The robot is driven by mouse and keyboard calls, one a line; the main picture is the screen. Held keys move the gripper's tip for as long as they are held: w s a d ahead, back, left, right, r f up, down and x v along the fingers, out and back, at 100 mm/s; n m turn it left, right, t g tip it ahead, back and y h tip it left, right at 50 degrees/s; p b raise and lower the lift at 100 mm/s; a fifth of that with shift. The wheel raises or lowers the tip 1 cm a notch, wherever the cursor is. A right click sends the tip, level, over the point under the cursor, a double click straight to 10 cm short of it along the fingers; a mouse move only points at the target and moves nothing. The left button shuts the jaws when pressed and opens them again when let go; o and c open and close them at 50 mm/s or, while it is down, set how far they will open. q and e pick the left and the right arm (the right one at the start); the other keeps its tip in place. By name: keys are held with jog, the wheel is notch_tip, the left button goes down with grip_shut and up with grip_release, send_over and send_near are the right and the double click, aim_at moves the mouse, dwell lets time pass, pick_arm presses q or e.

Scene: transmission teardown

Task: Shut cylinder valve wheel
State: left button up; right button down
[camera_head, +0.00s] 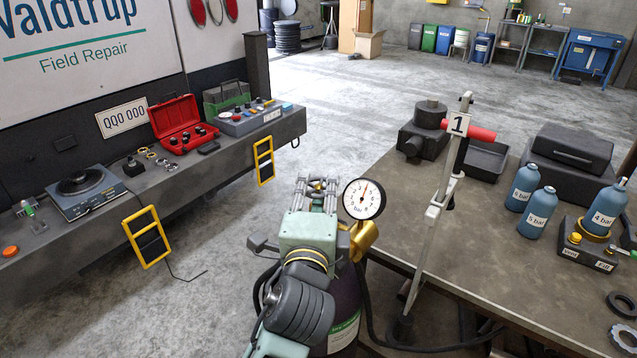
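A dark gas cylinder (347,318) with a green label stands upright at the bottom middle, partly hidden behind my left arm. A brass valve fitting (364,238) and a round white pressure gauge (364,199) marked bar sit at its top. My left gripper (317,186) is pale green and grey and reaches over the cylinder top, just left of the gauge. My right gripper is not in view.
A black hose (400,346) runs by the cylinder. A grey bench (226,150) stands left; the floor between is clear.

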pick_arm(q)
jog(key=shift+w+d, duration=0.1)
jog(key=shift+w, duration=1.05)
grip_shut()
